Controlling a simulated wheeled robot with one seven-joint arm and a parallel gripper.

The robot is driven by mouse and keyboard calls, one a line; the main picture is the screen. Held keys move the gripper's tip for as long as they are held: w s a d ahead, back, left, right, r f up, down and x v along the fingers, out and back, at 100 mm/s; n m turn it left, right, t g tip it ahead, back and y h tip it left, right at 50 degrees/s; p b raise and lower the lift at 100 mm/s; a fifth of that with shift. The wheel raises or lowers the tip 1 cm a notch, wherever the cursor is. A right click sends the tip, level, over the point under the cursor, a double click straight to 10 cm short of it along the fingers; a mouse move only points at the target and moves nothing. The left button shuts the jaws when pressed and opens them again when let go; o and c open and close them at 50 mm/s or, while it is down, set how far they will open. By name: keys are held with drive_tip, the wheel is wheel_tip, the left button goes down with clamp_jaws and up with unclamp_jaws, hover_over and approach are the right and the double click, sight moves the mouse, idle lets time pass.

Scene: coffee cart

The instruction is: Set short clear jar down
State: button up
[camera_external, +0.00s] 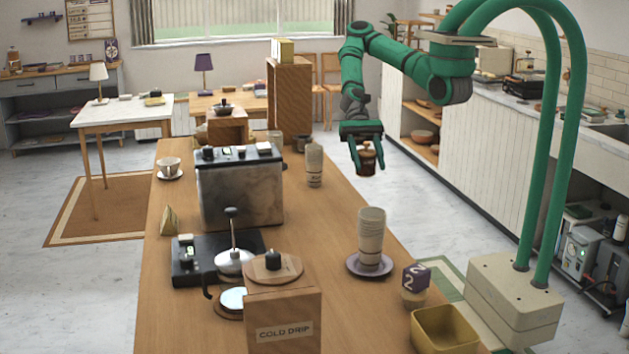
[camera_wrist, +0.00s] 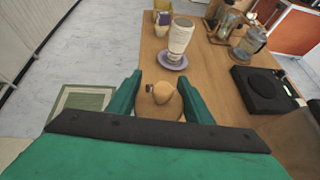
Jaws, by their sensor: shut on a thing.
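The short clear jar (camera_external: 367,163) has brown contents and a tan lid with a small round knob. It hangs between the fingers of my gripper (camera_external: 367,165), which is shut on it, in the air above the right edge of the wooden counter (camera_external: 335,215). In the wrist view, the jar's lid (camera_wrist: 160,95) shows between the two green fingers of my gripper (camera_wrist: 159,97), and the body below is mostly hidden. The jar looks upright and touches nothing else that I can see.
A stack of cups (camera_external: 371,238) stands on a purple saucer (camera_external: 369,266) nearer the camera. Another cup stack (camera_external: 314,166) stands left of the jar, beside the espresso machine (camera_external: 240,190). A purple numbered cube (camera_external: 415,278) and yellow box (camera_external: 445,330) sit at the near right. Counter between the cup stacks is clear.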

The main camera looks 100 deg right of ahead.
drive_tip(key=w+a+f, duration=0.1)
drive_tip(key=w+f, duration=0.2)
drive_tip(key=w, duration=0.1)
drive_tip(key=w+a+f, duration=0.2)
drive_tip(key=w+f, duration=0.1)
drive_tip(key=w, duration=0.1)
drive_tip(key=w+a+f, duration=0.2)
drive_tip(key=w+f, duration=0.1)
drive_tip(key=w, duration=0.1)
drive_tip(key=shift+w+f, duration=0.1)
drive_tip(key=shift+f, duration=0.05)
drive_tip(key=shift+w+f, duration=0.15)
drive_tip(key=shift+f, duration=0.8)
drive_tip(key=shift+w+f, duration=0.1)
drive_tip(key=shift+f, duration=0.8)
drive_tip(key=o, duration=1.2)
drive_tip(key=shift+f, duration=0.15)
